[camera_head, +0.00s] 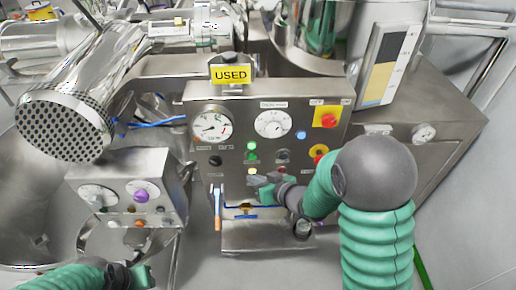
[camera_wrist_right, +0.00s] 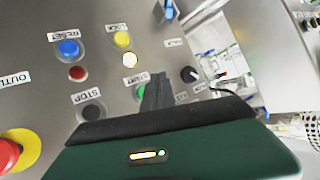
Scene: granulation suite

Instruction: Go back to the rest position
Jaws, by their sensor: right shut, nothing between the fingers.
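My right gripper (camera_head: 262,180) is in front of the steel control panel (camera_head: 225,105), low on its face near the buttons. It is shut and empty. In the right wrist view its closed fingers (camera_wrist_right: 157,90) overlap the green START button (camera_wrist_right: 140,92); I cannot tell whether they touch the panel.
A small gauge box (camera_head: 125,170) stands left of the panel. A yellow USED sign (camera_head: 230,74) tops the panel. A blue and orange tool (camera_head: 217,207) hangs below. A perforated steel cylinder (camera_head: 62,120) juts out at left.

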